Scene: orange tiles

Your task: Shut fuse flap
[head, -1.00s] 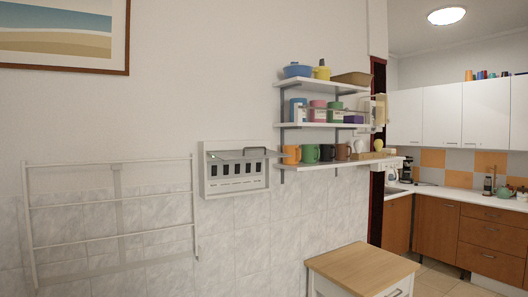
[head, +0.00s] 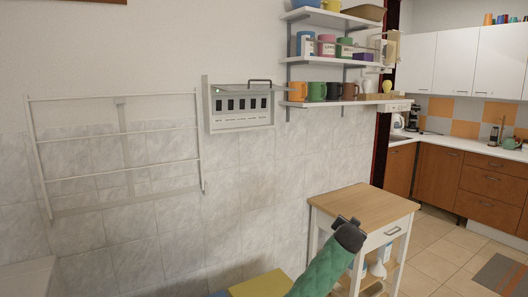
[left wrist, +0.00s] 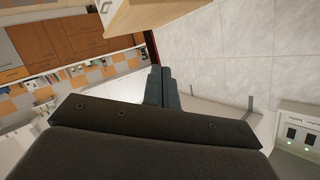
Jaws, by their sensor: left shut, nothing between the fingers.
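The fuse box (head: 240,119) is a pale grey box on the tiled wall, with a row of dark fuses showing in its open front. The box's corner also shows at the lower right of the left wrist view (left wrist: 300,127). My left gripper (left wrist: 160,88) is shut and empty. In the head view, my green arm with a dark end reaches up in front of the cart, below and right of the box, clear of the flap.
Wall shelves (head: 345,103) with mugs and canisters stand just right of the box. A white drying rack (head: 118,150) hangs at its left. A wood-topped cart (head: 365,204) stands below right. The wall directly under the box is clear.

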